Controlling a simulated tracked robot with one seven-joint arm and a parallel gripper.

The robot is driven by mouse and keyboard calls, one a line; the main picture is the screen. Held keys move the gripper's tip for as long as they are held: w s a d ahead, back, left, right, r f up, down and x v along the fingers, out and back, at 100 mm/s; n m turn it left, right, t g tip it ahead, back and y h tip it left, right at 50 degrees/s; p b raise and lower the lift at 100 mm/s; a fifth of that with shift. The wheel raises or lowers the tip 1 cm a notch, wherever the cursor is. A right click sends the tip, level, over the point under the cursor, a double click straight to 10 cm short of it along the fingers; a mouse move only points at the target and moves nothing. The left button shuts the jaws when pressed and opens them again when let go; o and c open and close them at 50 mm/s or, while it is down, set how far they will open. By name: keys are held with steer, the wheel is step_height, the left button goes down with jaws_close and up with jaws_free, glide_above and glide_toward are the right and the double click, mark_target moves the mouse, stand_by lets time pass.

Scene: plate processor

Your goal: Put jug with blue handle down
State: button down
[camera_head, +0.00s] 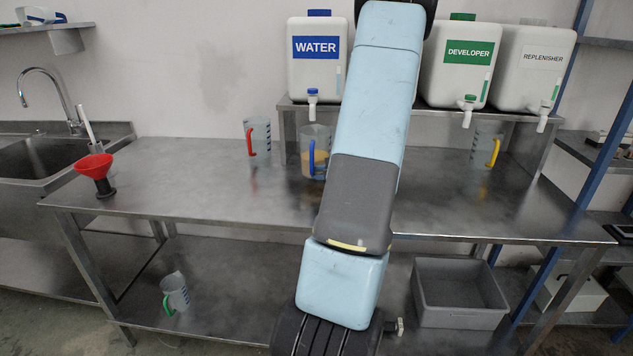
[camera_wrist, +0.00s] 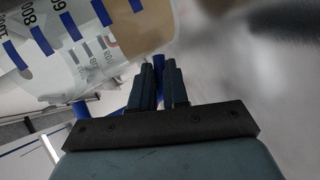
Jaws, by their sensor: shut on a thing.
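The jug with the blue handle (camera_head: 321,143) is clear with brownish liquid in it. It stands upright over the steel table, below the water container, partly covered by my arm. I cannot tell whether its base touches the tabletop. In the wrist view the jug (camera_wrist: 85,75) fills the upper left, with blue scale marks and the brownish liquid showing. My gripper (camera_wrist: 160,72) is shut on its blue handle (camera_wrist: 158,63), which shows between the two dark fingers. In the head view my gripper is hidden behind my arm.
A red-handled jug (camera_head: 257,138) stands left of it, a yellow-handled jug (camera_head: 487,149) at right. A raised shelf (camera_head: 292,105) holds water, developer and replenisher containers. A red funnel (camera_head: 94,166) is at the left table edge. The steel table (camera_head: 200,185) is clear at front left.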

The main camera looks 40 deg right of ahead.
steer(key=shift+w, duration=0.3)
steer(key=shift+w+a+f, duration=0.1)
steer(key=shift+w+f, duration=0.1)
steer(key=shift+f, duration=0.7)
steer(key=shift+w+f, duration=0.15)
steer(key=shift+f, duration=0.7)
steer(key=c, duration=1.1)
jaws_free()
steer(key=v, duration=1.2)
